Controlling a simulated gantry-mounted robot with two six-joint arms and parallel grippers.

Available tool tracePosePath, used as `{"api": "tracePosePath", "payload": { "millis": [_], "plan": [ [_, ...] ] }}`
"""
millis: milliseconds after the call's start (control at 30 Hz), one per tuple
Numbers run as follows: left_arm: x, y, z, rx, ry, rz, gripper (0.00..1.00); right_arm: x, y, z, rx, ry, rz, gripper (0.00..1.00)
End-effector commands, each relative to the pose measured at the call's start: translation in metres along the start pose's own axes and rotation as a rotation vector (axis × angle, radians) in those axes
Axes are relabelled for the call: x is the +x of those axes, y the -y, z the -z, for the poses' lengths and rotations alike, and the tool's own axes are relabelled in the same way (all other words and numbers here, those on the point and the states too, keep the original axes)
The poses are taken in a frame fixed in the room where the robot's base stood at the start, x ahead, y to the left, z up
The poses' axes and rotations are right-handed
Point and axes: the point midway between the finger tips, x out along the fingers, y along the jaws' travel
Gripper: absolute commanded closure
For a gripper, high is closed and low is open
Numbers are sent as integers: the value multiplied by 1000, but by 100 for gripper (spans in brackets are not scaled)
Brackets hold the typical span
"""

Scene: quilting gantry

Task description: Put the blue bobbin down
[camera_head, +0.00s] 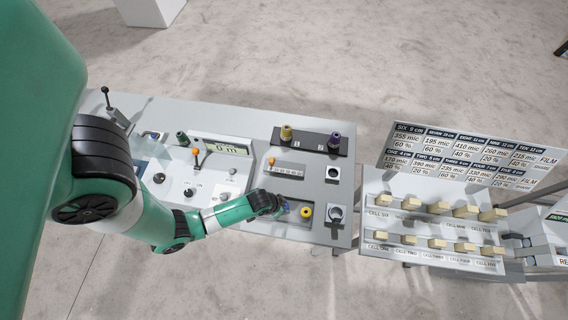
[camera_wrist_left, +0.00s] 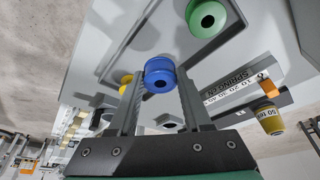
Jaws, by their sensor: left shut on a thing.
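The blue bobbin (camera_wrist_left: 160,74) sits between the two fingers of my left gripper (camera_wrist_left: 158,72) in the left wrist view. The gripper is shut on it. In the head view my left gripper (camera_head: 281,206) is low over the front part of the grey bench, beside a shallow tray recess (camera_head: 296,218). The bobbin is mostly hidden by the gripper there. I cannot tell whether the bobbin touches the surface below. A yellow bobbin (camera_head: 306,212) lies just right of the gripper. A green bobbin (camera_wrist_left: 209,17) shows in the left wrist view. My right gripper is not in view.
A dark rack (camera_head: 311,142) at the bench's back holds an olive spool (camera_head: 286,133) and a purple spool (camera_head: 335,138). An orange-knobbed slider (camera_head: 271,161) and two round fittings (camera_head: 333,174) are nearby. A stand with several cream blocks (camera_head: 436,207) is at the right.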

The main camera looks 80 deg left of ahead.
Motion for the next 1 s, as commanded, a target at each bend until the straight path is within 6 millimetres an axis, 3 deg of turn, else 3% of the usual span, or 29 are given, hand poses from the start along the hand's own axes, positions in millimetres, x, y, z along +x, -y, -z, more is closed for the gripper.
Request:
{"api": "tracePosePath", "payload": {
  "millis": [133,300,667,700,833,1000],
  "plan": [
    [19,-1,4,0,-2,0,100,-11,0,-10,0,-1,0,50],
    [39,-1,-6,0,1,0,100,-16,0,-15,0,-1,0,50],
    [43,-1,-7,0,0,0,100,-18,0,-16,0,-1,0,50],
    [41,-1,-7,0,0,0,44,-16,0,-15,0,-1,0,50],
    [41,-1,-7,0,0,0,21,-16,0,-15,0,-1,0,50],
    [41,-1,-7,0,0,0,21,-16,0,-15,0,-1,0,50]
  ]
}}
